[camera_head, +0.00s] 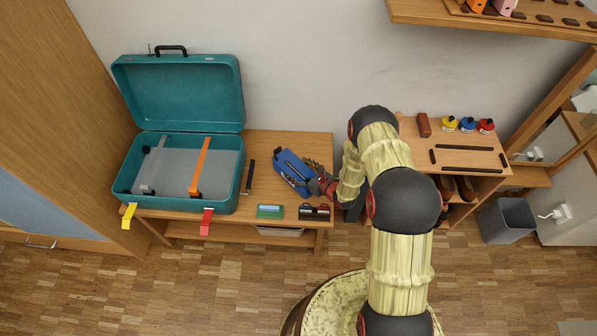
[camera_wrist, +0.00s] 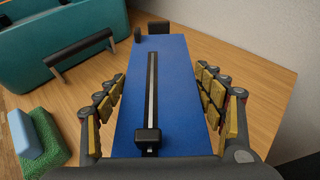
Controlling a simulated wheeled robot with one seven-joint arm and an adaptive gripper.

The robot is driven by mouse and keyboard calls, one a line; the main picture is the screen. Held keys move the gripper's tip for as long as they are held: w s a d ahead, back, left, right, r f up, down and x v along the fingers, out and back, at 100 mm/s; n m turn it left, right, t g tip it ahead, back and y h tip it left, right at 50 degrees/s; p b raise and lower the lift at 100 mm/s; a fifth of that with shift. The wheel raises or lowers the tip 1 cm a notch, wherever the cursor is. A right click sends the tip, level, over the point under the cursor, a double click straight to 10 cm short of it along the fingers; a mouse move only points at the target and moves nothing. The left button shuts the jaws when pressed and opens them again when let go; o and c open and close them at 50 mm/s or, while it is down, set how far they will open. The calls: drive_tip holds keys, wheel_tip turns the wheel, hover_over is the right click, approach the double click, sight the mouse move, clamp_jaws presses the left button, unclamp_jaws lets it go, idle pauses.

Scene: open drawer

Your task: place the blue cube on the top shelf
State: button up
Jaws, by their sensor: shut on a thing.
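My gripper (camera_head: 312,181) is shut on a blue block (camera_head: 291,165) over the right part of the wooden table. In the wrist view the block (camera_wrist: 180,75) is a long blue box with a dark slot and a black slider on its top face. The padded fingers of my gripper (camera_wrist: 160,105) lie along both its sides. I cannot tell whether the block rests on the table or hangs just above it. No other blue cube shows clearly. A wooden wall shelf (camera_head: 430,12) is at the upper right, with an orange and a pink item on it.
An open teal case (camera_head: 177,92) stands on the table (camera_head: 300,143), left of the block. A black bar (camera_head: 249,177), a green block (camera_head: 270,211) and a black item (camera_head: 314,211) lie nearby. A low cabinet (camera_head: 470,130) with several jars and a grey bin (camera_head: 508,220) stand right.

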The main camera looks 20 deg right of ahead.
drive_tip(key=o, duration=1.5)
drive_tip(key=shift+f, duration=0.1)
drive_tip(key=shift+c, duration=0.2)
drive_tip(key=o, duration=0.4)
